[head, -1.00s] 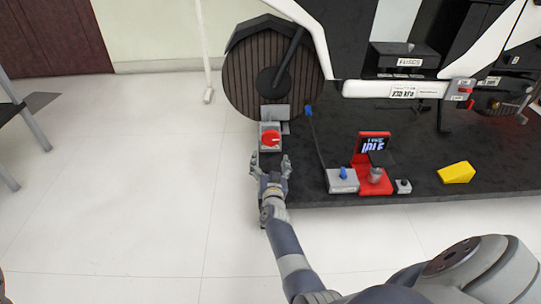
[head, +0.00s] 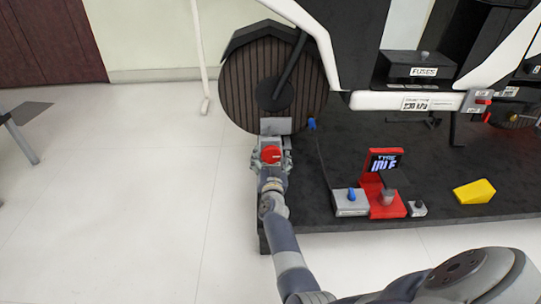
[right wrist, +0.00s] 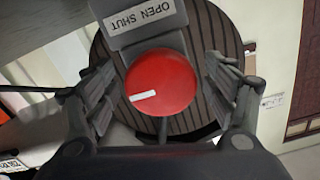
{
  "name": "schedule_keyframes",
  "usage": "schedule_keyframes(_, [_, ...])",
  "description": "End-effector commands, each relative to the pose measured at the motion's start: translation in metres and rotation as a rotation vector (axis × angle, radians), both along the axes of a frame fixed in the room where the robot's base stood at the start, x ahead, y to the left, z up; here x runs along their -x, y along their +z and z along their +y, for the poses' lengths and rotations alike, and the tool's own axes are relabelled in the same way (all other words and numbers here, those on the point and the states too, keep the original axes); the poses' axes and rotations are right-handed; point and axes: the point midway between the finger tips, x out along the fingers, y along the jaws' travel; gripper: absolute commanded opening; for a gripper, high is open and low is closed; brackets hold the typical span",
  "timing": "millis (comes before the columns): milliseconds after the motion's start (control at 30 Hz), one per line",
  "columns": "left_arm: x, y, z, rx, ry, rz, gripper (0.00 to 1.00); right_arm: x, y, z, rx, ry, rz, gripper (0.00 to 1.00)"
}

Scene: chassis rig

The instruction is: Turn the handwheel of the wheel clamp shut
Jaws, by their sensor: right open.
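The wheel clamp's handwheel (head: 271,155) is a round red knob in front of the large brown wheel (head: 262,95). In the right wrist view the red handwheel (right wrist: 160,82) fills the middle, with a white mark on its lower left. A plate (right wrist: 146,22) above it reads OPEN and SHUT. My right gripper (head: 271,158) is open, with its fingers on either side of the handwheel. In the right wrist view a gap shows between the knob and the fingers (right wrist: 162,88) on both sides. My left gripper is not in view.
A black platform (head: 430,165) carries a red display unit (head: 384,190), a grey box with a blue knob (head: 351,200), and a yellow wedge (head: 474,192). The white floor (head: 120,180) to the left is open. A pale pole (head: 199,55) stands left of the wheel.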

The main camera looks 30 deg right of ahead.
Motion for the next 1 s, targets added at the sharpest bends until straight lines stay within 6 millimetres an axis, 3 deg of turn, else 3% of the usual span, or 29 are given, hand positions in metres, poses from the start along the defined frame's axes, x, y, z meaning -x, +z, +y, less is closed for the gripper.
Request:
schedule_keyframes(200, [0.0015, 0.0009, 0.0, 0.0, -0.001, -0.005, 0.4, -0.0002, 0.0005, 0.0001, -0.001, 0.0, -0.001, 0.78])
schedule_keyframes(400, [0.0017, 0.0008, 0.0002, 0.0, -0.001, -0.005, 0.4, -0.0002, 0.0004, 0.0001, -0.001, 0.0, -0.001, 0.35])
schedule_keyframes(433, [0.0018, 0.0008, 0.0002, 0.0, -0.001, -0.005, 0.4, -0.0002, 0.0004, 0.0001, -0.001, 0.0, -0.001, 0.33])
schedule_keyframes(1000, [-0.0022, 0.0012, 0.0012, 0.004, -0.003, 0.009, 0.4, -0.0004, 0.0017, 0.0001, -0.119, 0.001, -0.073, 0.34])
